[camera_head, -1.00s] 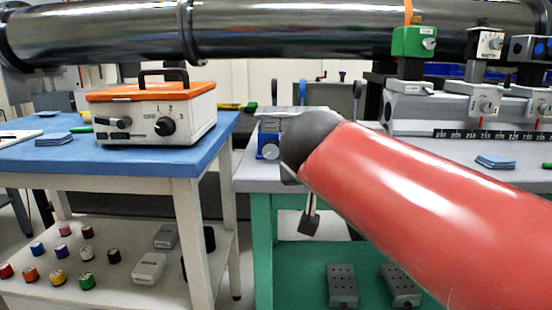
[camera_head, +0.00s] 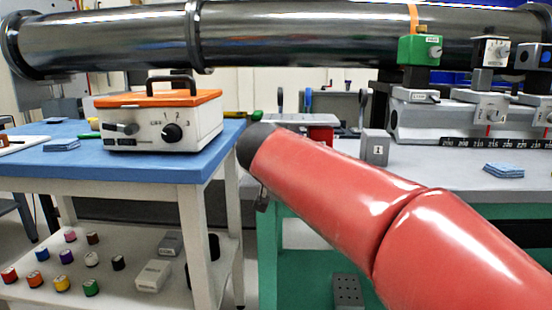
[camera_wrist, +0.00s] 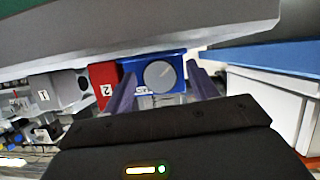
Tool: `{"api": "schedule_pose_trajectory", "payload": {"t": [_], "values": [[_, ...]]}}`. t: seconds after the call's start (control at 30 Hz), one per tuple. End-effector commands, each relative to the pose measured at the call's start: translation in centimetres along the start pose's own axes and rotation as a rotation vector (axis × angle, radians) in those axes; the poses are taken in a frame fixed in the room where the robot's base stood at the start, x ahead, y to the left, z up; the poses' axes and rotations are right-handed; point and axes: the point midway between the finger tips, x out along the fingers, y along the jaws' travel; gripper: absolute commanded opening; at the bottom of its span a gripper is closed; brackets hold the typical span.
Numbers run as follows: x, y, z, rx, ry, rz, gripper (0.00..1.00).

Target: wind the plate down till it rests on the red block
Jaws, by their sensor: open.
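In the wrist view, which is upside down, a blue jack body (camera_wrist: 179,56) carries a round grey knob (camera_wrist: 158,76). My gripper (camera_wrist: 162,72) is open, with one dark finger on each side of the knob; I cannot tell whether they touch it. The red block (camera_wrist: 103,86), marked 2, stands beside the jack; it also shows in the head view (camera_head: 322,131). The thin pale plate (camera_head: 290,117) is in the head view, above the jack. Any gap between plate and red block cannot be told. My arm hides the jack and most of the gripper there.
A grey block (camera_head: 375,148) marked 1 stands right of the red block. A rail with mounts (camera_head: 425,120) is farther right, and a blue pad stack (camera_head: 503,170) lies on the bench. A blue-topped table (camera_head: 165,165) with an orange-lidded box (camera_head: 160,122) is at left.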

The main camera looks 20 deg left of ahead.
Motion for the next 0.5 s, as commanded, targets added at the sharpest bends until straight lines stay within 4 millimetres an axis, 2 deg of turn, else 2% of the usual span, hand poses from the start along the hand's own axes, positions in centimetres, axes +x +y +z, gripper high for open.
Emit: {"api": "schedule_pose_trajectory", "payload": {"t": [0.17, 0.5], "values": [[-0.01, 0.02, -0.01, 0.000, 0.000, 0.000, 0.58], [-0.04, 0.01, -0.01, 0.000, 0.000, 0.000, 0.15]]}}
